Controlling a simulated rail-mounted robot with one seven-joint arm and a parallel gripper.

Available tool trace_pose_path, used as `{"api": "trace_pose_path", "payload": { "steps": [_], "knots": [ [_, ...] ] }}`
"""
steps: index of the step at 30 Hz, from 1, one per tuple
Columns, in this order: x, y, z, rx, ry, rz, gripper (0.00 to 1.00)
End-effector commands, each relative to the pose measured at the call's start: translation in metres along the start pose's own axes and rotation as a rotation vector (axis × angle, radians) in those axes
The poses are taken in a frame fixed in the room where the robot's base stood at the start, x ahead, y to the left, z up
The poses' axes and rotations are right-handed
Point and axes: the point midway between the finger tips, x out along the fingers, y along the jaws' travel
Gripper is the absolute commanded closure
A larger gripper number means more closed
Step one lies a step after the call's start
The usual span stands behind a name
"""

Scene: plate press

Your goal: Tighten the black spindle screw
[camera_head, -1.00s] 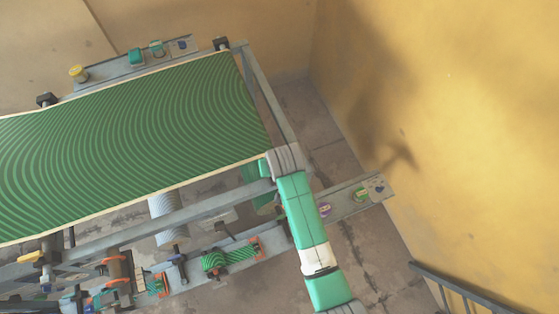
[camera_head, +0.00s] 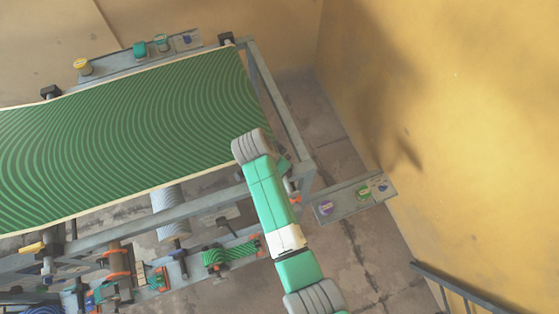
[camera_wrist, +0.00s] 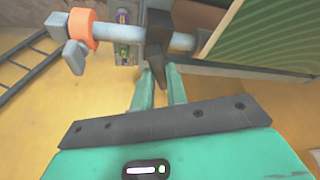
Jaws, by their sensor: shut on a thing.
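In the wrist view the black spindle screw (camera_wrist: 157,42) is a dark block around a grey rod, with a tapered arm pointing down toward my gripper. My gripper (camera_wrist: 160,84) has its two green fingers on either side of the tapered arm's end and is shut on it. In the head view my green and grey arm reaches over the near right corner of the press. It hides the gripper and the held screw there.
The patterned green plate (camera_head: 130,140) fills the press bed. An orange collar (camera_wrist: 81,28) sits on the grey rod beside the screw. A control strip (camera_head: 350,199) stands near the yellow wall (camera_head: 470,130). A dark railing (camera_head: 478,297) is at lower right.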

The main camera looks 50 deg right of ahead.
Motion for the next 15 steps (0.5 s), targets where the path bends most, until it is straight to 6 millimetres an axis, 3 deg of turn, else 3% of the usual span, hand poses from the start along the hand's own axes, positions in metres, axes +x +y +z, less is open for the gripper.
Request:
{"api": "trace_pose_path", "payload": {
  "steps": [15],
  "knots": [
    [0.0017, -0.0040, -0.0001, 0.328, -0.001, 0.134, 1.00]
  ]
}}
